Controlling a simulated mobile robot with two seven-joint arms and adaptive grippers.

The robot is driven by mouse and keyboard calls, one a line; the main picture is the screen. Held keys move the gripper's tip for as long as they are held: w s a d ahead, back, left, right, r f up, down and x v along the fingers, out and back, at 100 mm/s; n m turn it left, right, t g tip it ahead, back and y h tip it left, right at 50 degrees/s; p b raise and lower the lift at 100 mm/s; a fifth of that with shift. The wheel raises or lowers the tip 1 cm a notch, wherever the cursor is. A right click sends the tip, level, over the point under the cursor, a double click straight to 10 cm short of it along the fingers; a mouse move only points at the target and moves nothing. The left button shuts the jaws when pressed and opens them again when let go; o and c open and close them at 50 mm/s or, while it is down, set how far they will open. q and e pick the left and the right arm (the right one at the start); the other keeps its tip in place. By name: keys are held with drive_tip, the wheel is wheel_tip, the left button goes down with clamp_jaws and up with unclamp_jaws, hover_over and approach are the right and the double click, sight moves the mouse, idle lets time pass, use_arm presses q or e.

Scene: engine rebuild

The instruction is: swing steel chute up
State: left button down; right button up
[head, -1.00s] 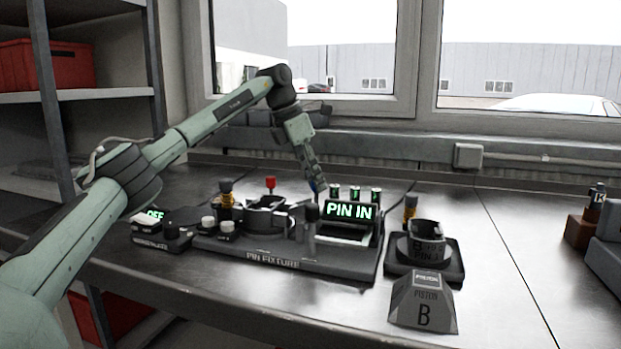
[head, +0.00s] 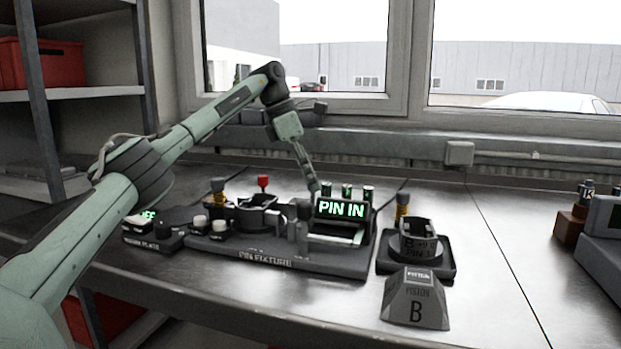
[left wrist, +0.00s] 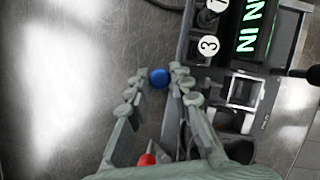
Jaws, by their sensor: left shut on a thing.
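My left gripper (head: 316,188) reaches down behind the pin fixture (head: 262,258), just left of its lit "PIN IN" display (head: 341,209). In the left wrist view its fingertips (left wrist: 158,84) are shut on a round blue knob (left wrist: 159,77). The knob is hidden in the head view. The display and a bright steel frame (left wrist: 245,91) lie to the right of the fingers in the wrist view. I cannot clearly make out the chute's outline or its angle. My right gripper is not in view.
A red knob (head: 263,181) stands at the fixture's back. A piston stand (head: 416,262) and the "PISTON B" block (head: 415,300) are to its right. A switch box (head: 152,240) sits at its left.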

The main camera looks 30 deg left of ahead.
use_arm(q)
drive_tip(key=c, duration=1.4)
unclamp_jaws()
drive_tip(key=shift+o, duration=0.2)
drive_tip(key=shift+r, duration=0.1)
drive_tip(key=v, duration=1.1)
drive_tip(key=shift+r, duration=0.4)
drive_tip(key=shift+s+f, duration=0.1)
drive_tip(key=shift+s, duration=0.05)
